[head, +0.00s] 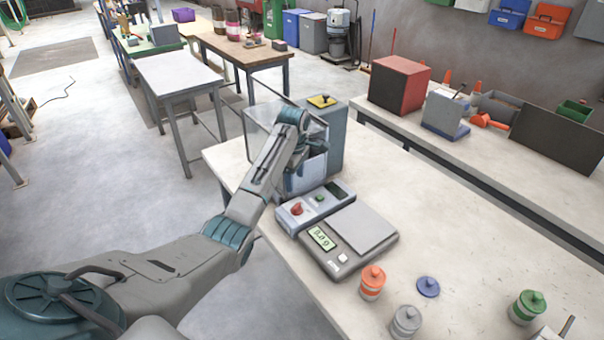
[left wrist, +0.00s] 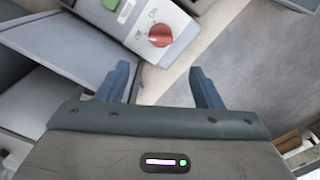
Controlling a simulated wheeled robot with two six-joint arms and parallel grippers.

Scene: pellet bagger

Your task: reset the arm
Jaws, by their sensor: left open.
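My left arm reaches in from the left in the head view. Its gripper (head: 308,158) is at the grey-blue pellet bagger (head: 337,130), in front of its open bin, and partly hides it. In the left wrist view the two blue fingers of the left gripper (left wrist: 160,70) stand apart with nothing between them. The bagger's control panel (head: 315,207) has a red knob and a green button; the red knob (left wrist: 160,35) also shows just ahead of the fingers in the left wrist view. I cannot tell whether the arm touches the bagger.
A scale (head: 347,243) with a lit display stands beside the panel. Orange (head: 372,282), grey (head: 406,322) and green (head: 527,306) lidded jars and a blue lid (head: 428,287) are near the front. The table (head: 470,235) is clear right of the scale.

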